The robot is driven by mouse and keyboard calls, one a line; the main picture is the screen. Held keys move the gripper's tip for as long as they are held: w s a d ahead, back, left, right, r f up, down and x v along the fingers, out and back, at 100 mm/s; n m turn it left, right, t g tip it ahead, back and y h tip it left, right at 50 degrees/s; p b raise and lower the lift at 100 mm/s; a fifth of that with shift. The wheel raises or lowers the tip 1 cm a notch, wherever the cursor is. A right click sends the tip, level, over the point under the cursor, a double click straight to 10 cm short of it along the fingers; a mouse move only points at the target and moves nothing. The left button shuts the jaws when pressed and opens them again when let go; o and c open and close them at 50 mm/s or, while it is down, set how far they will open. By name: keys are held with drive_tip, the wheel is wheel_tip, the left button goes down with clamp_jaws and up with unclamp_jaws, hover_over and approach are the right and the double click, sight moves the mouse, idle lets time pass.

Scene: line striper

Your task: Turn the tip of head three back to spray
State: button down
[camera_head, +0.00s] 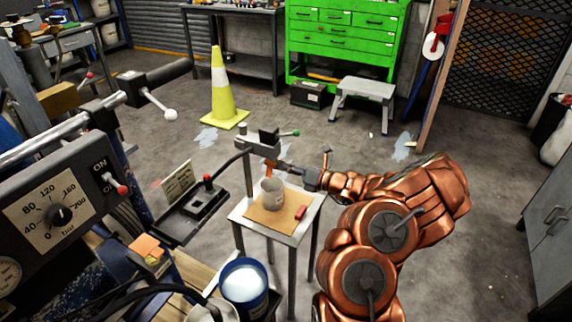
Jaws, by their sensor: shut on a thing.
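A spray head (262,144) with a dark block and a green-ended lever (290,133) hangs on a bracket over a small stand. I cannot read a number on it. A small orange tip (270,166) shows just below it. My gripper (284,170) reaches in from the right and is shut at this tip. The fingers are small and dark here, so the tip's exact turn cannot be told. A grey bucket (272,193) stands right under the tip, on the brown board of the stand.
A red object (300,212) lies on the small stand (240,216) beside the bucket. The control panel with its dial (62,214) fills the left. A blue paint bucket (244,284) is in front. A yellow cone (222,90) and grey step stool (362,104) stand behind on open floor.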

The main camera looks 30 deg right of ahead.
drive_tip(key=shift+r+m+p, duration=0.1)
drive_tip(key=shift+m+p, duration=1.3)
drive_tip(key=shift+p, duration=1.1)
drive_tip(key=shift+m+p, duration=1.3)
drive_tip(key=shift+p, duration=0.2)
drive_tip(key=shift+a+m+p, duration=0.1)
drive_tip(key=shift+m+p, duration=0.4)
drive_tip(key=shift+m+p, duration=1.3)
drive_tip(key=shift+m, duration=0.8)
